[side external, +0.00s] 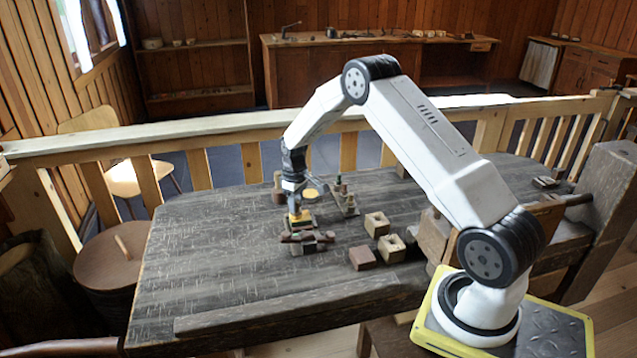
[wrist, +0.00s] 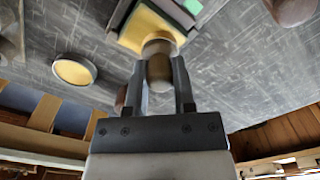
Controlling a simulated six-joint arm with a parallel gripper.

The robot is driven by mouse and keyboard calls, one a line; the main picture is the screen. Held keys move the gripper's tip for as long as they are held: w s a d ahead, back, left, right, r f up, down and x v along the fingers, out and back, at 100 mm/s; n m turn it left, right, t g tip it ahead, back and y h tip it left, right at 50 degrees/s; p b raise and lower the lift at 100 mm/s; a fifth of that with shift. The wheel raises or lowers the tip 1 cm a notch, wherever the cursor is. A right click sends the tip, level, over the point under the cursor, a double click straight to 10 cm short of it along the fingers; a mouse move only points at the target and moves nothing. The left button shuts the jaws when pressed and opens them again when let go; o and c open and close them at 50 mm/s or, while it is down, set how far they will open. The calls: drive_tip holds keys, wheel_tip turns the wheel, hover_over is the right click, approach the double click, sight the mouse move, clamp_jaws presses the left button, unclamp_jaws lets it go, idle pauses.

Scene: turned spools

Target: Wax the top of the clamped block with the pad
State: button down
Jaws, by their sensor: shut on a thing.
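My gripper (side external: 297,208) points down over the table's far left part. In the wrist view my gripper (wrist: 158,84) is shut on the rounded wooden knob (wrist: 158,68) of the pad. The pad's yellow body (wrist: 146,28) shows beyond the knob, and it also shows in the side view (side external: 299,218). The pad is just above or on a low dark-edged base; I cannot tell if they touch. A green strip (wrist: 190,6) shows beside it. A dark reddish clamp-like group (side external: 307,238) sits just in front; I cannot clearly pick out the clamped block.
A round tin with yellow contents (wrist: 75,71) lies near the pad, also visible in the side view (side external: 315,187). Small turned pieces (side external: 345,198) stand to the right. Two holed wooden blocks (side external: 377,224) and a reddish block (side external: 362,258) lie nearer. The table's left side is clear.

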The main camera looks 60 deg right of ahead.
drive_tip(key=shift+w+a, duration=0.85)
drive_tip(key=shift+a, duration=0.05)
wheel_tip(320, 180, up, 8)
idle(0.6)
